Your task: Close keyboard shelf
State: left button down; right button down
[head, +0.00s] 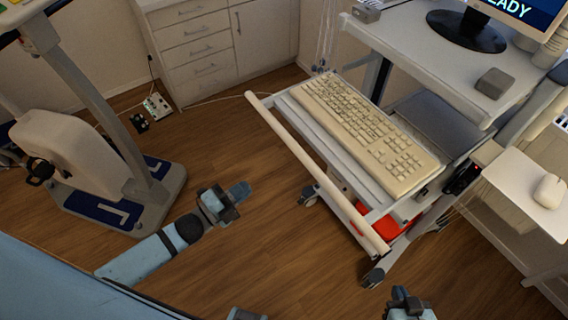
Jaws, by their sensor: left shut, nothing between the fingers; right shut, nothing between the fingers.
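The keyboard shelf (345,168) is pulled out from the grey-white cart in the head view, under the cart's top surface. A beige keyboard (365,130) lies on it. A long pale bar handle (315,172) runs along the shelf's front edge. My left gripper (238,190) is shut and empty, left of the bar and apart from it, over the wooden floor. My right gripper (402,294) is at the bottom edge, below the bar's near end and apart from it. It is shut and only partly in view.
The cart's top (420,42) carries a monitor (510,15) and a small grey box (494,83). A white mouse (549,191) sits on a side tray (525,190) at right. White drawers (195,45) stand behind. A wheeled exercise-like machine (70,150) stands at left.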

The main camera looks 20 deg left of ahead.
aim_at(357, 115)
pick_arm(q)
jog(key=w+d+r+m+h+p, duration=0.2)
jog(key=w+d, duration=0.5)
jog(key=w, duration=0.4)
jog(key=shift+w+r+m+p, duration=0.2)
jog(key=shift+r+m+p, duration=0.6)
jog(key=shift+m, duration=0.3)
jog(key=shift+w+d, duration=0.1)
jog(key=shift+d, duration=0.05)
